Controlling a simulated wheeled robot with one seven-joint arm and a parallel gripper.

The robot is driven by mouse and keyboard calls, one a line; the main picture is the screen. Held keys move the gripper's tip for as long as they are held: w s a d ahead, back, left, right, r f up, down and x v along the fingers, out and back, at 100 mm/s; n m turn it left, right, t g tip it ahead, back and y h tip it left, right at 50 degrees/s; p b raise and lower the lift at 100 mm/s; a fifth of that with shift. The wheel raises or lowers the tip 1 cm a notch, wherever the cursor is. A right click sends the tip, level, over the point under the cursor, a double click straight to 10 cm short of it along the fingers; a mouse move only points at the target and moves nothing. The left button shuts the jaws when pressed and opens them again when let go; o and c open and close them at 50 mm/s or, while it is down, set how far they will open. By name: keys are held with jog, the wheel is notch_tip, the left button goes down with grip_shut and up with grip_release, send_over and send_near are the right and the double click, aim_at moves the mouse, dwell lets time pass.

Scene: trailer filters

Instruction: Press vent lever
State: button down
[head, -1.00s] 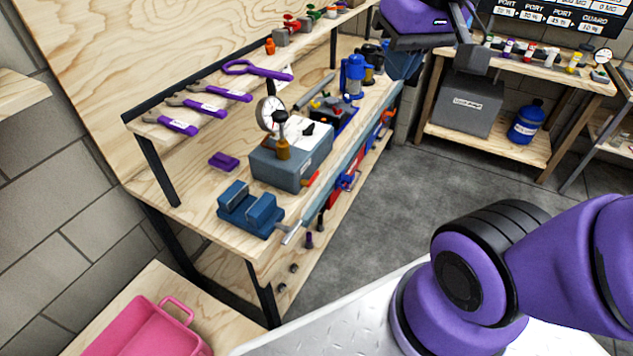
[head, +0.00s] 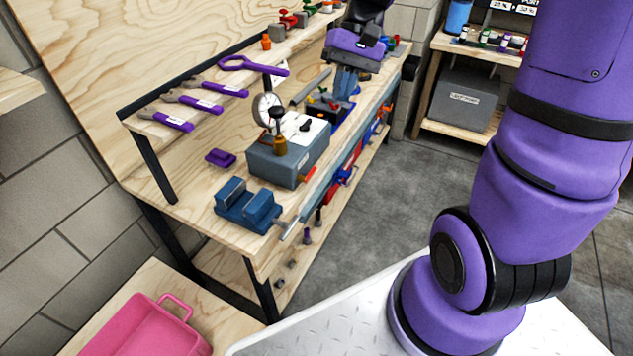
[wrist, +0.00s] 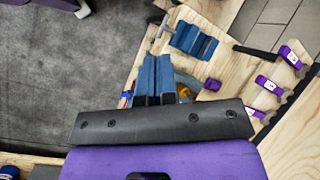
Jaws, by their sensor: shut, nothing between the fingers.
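A grey box (head: 288,160) stands on the wooden bench with a round white dial gauge (head: 264,108) and a brass fitting with a black knob (head: 279,145) on it. A small orange-red lever (head: 307,174) sticks out at the box's front right side; no label on it is readable. My gripper (head: 344,90) is above the bench, behind and to the right of the box, apart from the lever. Its blue fingers (wrist: 155,62) are together and empty in the wrist view. There they hide most of the box.
A blue vice (head: 248,205) sits at the bench's near end, with a purple block (head: 220,158) behind it. Purple-handled tools (head: 195,104) lie on the raised shelf. A pink tray (head: 150,325) is at the lower left. The floor (head: 385,200) right of the bench is clear.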

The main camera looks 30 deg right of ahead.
jog(key=w+d+f+m+g+y, duration=0.25)
jog(key=w+f+y, duration=0.45)
jog(key=f, duration=0.5)
jog(key=m+t+y, duration=0.2)
jog(key=m+y, duration=0.2)
jog(key=y, duration=0.2)
send_over(310, 174)
jog(key=s+d, duration=0.4)
jog(key=s, duration=0.1)
notch_tip(310, 174, down, 11)
notch_tip(310, 174, down, 23)
jog(key=s+d+m+t+h, duration=0.1)
jog(key=d+m+t+h, duration=0.1)
jog(key=m+t, duration=1.7)
jog(key=shift+f+t, duration=0.15)
jog(key=shift+t, duration=3.1)
jog(key=shift+d+m, duration=0.1)
jog(key=shift+m, duration=0.15)
jog(key=x, duration=1)
